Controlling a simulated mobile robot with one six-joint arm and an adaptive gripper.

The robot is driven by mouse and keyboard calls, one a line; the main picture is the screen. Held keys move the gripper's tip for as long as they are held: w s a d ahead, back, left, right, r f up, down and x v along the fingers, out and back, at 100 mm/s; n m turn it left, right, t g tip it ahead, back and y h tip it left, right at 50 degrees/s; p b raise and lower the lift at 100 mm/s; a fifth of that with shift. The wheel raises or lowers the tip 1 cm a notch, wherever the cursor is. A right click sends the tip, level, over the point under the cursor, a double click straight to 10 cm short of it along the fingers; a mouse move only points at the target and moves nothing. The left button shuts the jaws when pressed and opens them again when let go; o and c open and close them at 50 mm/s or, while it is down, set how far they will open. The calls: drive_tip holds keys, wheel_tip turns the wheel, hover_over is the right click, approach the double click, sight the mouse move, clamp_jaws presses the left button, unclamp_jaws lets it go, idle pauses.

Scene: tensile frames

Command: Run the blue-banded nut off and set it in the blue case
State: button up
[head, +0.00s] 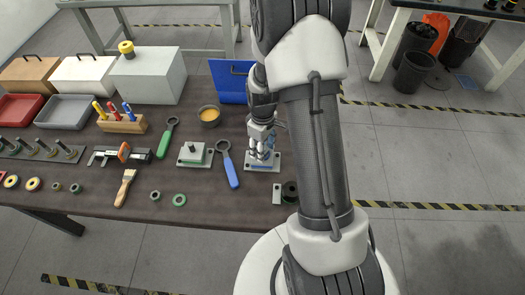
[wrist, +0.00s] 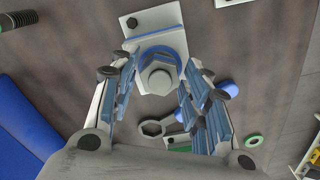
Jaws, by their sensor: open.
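The blue-banded nut (wrist: 158,80) shows in the wrist view as a pale hexagon with a blue ring around its base. It sits on a light metal plate (wrist: 172,22), which also shows in the head view (head: 252,168). My gripper (wrist: 161,68) is open, with one finger on each side of the nut and a visible gap at both sides. In the head view my gripper (head: 262,150) points down over the plate and hides most of the nut. The blue case (head: 229,80) stands behind it at the table's back edge, and its blue side shows in the wrist view (wrist: 22,120).
A blue-handled ring spanner (head: 229,166) lies just left of the plate. A second plate with a green-banded part (head: 195,153), an orange-filled bowl (head: 209,115) and a green-handled spanner (head: 167,137) lie further left. A dark round part (head: 290,190) is at the right front.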

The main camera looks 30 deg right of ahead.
drive_tip(key=m, duration=0.6)
drive_tip(key=shift+m, duration=0.3)
drive_tip(key=shift+c, duration=0.5)
